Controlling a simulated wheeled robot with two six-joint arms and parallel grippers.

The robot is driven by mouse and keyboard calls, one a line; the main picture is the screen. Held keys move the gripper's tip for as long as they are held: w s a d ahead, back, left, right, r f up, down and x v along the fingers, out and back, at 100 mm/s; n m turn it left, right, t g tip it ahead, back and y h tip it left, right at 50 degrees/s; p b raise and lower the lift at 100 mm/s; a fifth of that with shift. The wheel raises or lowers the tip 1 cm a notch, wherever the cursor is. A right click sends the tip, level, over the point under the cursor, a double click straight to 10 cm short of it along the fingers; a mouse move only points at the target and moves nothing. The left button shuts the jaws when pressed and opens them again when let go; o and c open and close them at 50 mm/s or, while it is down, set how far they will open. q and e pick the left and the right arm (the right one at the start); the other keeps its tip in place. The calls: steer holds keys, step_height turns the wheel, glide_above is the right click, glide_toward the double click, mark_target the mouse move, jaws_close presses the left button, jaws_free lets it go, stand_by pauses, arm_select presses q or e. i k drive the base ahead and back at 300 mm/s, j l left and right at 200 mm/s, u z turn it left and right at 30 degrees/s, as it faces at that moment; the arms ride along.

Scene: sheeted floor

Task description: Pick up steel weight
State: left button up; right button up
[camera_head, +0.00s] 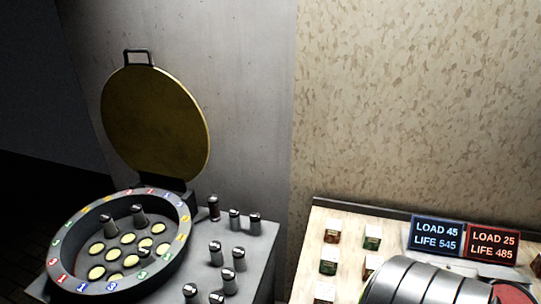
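Several small steel weights, grey cylinders with shiny dark-banded tops, stand upright on a grey box top, such as one steel weight (230,281) near the front and another (254,223) at the back right. Neither of my grippers is in view. I cannot tell which weight the task means.
The bowl's round gold lid (155,122) stands open behind it. At right, a wooden panel (325,217) holds small coloured blocks, a blue sign (437,236) and a red sign (493,244). A grey banded cylinder (425,285) fills the lower right. A wall closes the back.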

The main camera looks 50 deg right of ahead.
mark_target(255, 219)
steer(key=z, duration=1.4)
